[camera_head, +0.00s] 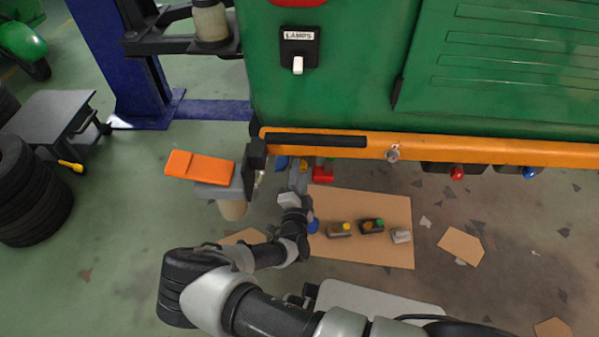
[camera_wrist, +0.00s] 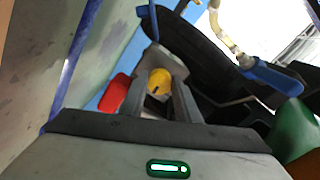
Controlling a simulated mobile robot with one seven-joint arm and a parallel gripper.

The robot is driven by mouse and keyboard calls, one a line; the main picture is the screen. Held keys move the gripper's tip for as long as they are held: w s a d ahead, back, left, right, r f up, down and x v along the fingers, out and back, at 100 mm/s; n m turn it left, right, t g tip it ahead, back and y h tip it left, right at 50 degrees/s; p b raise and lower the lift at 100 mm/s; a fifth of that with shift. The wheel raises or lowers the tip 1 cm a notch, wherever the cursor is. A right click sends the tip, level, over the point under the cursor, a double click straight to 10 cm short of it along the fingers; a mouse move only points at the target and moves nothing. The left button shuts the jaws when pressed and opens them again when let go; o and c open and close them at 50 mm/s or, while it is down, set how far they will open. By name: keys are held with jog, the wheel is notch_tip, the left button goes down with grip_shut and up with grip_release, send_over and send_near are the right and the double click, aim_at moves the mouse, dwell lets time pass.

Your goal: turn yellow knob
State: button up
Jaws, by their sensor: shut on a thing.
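The yellow knob (camera_wrist: 159,77) sits on a grey body under the vehicle's edge and shows between my fingertips in the wrist view. My gripper (camera_wrist: 160,92) is shut on it, one finger at each side. In the head view my gripper (camera_head: 298,180) reaches up beneath the orange rail, and a small patch of the yellow knob (camera_head: 303,166) shows there. The finger contact is partly hidden in the head view. A red part (camera_wrist: 115,93) is just left of the knob in the wrist view.
The orange rail (camera_head: 470,150) of the green vehicle runs close above my gripper. A blue-handled lever (camera_wrist: 272,76) is right of the knob. An orange pedal (camera_head: 200,168) juts out at left. Small boxes with coloured knobs (camera_head: 340,229) sit on cardboard (camera_head: 350,205) below.

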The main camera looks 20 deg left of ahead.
jog(key=shift+d, duration=0.15)
jog(key=o, duration=1)
jog(key=shift+o, duration=0.2)
jog(key=p+v, duration=0.3)
jog(key=v, duration=1.4)
jog(key=shift+s, duration=0.25)
